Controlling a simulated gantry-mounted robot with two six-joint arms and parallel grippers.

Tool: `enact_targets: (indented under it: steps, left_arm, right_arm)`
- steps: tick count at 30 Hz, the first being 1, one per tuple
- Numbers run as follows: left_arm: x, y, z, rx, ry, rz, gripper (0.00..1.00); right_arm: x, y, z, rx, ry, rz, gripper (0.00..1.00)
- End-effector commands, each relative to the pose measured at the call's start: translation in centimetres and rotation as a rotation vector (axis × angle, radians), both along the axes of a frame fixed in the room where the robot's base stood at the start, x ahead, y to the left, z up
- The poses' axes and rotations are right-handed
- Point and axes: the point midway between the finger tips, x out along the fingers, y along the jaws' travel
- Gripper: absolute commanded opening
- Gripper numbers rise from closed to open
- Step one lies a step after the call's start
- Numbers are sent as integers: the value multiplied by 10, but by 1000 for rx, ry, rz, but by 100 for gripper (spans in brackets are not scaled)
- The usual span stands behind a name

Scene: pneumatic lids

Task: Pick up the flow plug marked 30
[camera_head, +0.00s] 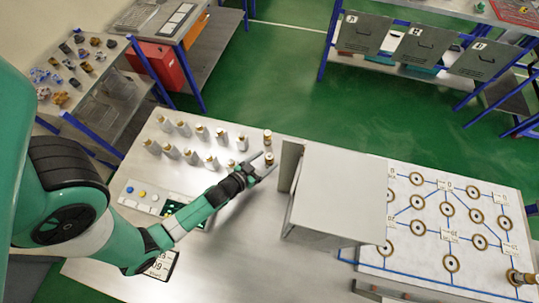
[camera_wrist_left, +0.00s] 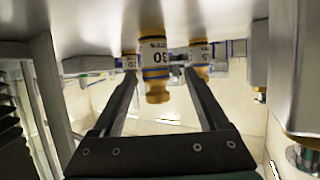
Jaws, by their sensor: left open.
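The flow plug marked 30 (camera_wrist_left: 155,68) is a white and brass-coloured cylinder, standing on the metal table. In the left wrist view, which looks upside down, it stands between my left gripper's fingers (camera_wrist_left: 160,78), with a gap on each side. The gripper is open. In the head view my left gripper (camera_head: 264,164) reaches the right end of the plug rows, at a plug (camera_head: 269,158) partly hidden by its fingers. Another plug (camera_head: 267,136) stands just behind it.
Several similar plugs (camera_head: 201,132) stand in rows to the left. A grey box-like cover (camera_head: 338,193) stands close on the right, with a board of brass rings (camera_head: 417,202) beyond it. A button panel (camera_head: 143,195) lies left of the arm. The table front is mostly clear.

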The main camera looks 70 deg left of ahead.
Motion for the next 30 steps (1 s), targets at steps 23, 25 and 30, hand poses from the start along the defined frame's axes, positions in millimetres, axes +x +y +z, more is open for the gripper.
enact_targets:
  steps: [23, 25, 30]
  left_arm:
    - [43, 18, -20, 0, -1, -1, 43]
    - [43, 18, -20, 0, -1, -1, 30]
    - [43, 18, -20, 0, -1, -1, 0]
  right_arm:
    - [0, 0, -16, 0, 0, 0, 50]
    - [0, 0, -16, 0, 0, 0, 50]
    - [0, 0, -16, 0, 0, 0, 50]
